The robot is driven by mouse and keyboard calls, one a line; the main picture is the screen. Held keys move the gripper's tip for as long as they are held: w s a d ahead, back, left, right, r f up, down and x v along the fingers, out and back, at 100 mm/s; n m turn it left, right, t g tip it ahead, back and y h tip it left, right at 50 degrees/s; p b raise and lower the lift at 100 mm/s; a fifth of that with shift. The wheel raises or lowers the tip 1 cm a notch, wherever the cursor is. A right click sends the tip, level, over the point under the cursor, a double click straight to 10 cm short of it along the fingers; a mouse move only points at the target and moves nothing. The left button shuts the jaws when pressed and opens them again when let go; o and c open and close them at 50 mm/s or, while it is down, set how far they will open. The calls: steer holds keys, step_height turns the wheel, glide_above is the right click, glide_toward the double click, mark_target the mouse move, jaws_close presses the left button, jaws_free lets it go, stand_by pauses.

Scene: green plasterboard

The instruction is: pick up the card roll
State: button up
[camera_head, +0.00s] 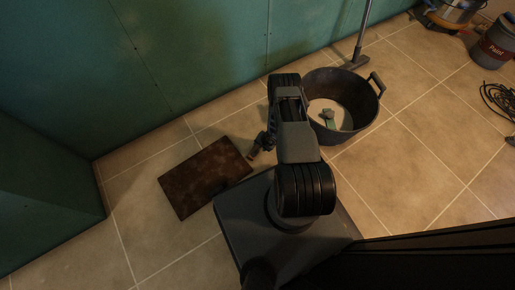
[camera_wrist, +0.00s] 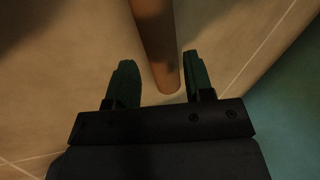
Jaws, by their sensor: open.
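The card roll (camera_wrist: 156,45) is a plain brown tube in the wrist view. It runs down from the top edge, and its rounded near end lies between the two fingers of my gripper (camera_wrist: 157,60). The fingers are apart, with a visible gap to the roll on both sides. Its far end is cut off by the picture's edge. In the head view my gripper (camera_head: 262,144) is small and dark, left of my arm and near the brown board's upper right corner. The roll is mostly hidden there and hard to make out.
A rusty brown board (camera_head: 190,187) lies on the tiled floor. A black tub (camera_head: 357,122) holding a small greenish thing (camera_head: 328,120) stands right of my arm. A broom (camera_head: 356,60), a paint bucket (camera_head: 494,46) and a black cable (camera_head: 497,98) are farther right. Green plasterboard (camera_head: 190,50) walls the back.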

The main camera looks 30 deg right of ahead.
mark_target(258, 147)
steer(key=shift+b+x, duration=2)
steer(key=shift+x, duration=0.75)
steer(key=shift+s, duration=0.15)
steer(key=shift+c, duration=0.4)
steer(key=c, duration=0.5)
steer(key=shift+r, duration=0.2)
